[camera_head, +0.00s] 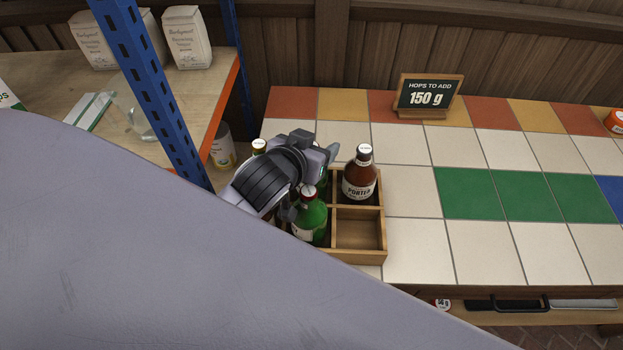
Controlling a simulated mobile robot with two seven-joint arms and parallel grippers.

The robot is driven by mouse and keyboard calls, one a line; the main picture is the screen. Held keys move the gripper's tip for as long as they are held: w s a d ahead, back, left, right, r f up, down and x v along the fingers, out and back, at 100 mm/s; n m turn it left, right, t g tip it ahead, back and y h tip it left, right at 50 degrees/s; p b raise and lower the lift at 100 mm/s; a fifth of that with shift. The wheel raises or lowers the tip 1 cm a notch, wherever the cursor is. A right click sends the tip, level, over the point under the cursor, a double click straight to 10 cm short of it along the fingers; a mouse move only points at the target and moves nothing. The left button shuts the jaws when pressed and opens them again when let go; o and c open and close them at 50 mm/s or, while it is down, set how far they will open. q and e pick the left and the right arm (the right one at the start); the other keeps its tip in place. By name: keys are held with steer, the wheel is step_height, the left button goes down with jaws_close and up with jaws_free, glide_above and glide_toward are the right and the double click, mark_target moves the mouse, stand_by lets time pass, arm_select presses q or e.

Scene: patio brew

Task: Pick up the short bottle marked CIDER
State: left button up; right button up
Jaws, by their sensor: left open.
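A wooden divided crate (384,228) stands on the tiled counter. A green bottle (311,222) with a red and white cap is in its front part; its label is turned so that I cannot read it. A brown bottle marked PORTER (359,178) stands upright in the back right compartment. Another capped bottle (259,146) shows at the back left, mostly hidden. No CIDER lettering is readable. My left gripper (310,172) is open above the crate's left part, just behind the green bottle's cap, and hides what is under it. My right gripper is not in view.
The crate's front right compartment (357,232) is empty. A sign reading HOPS TO ADD 150 g (428,95) stands at the back. A blue shelf post (155,85) rises at the left. Counter tiles to the right are clear. My own grey arm covers the lower left.

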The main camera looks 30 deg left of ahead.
arm_select(q)
steer(key=shift+w+f, duration=0.1)
jaws_close()
stand_by(1.3)
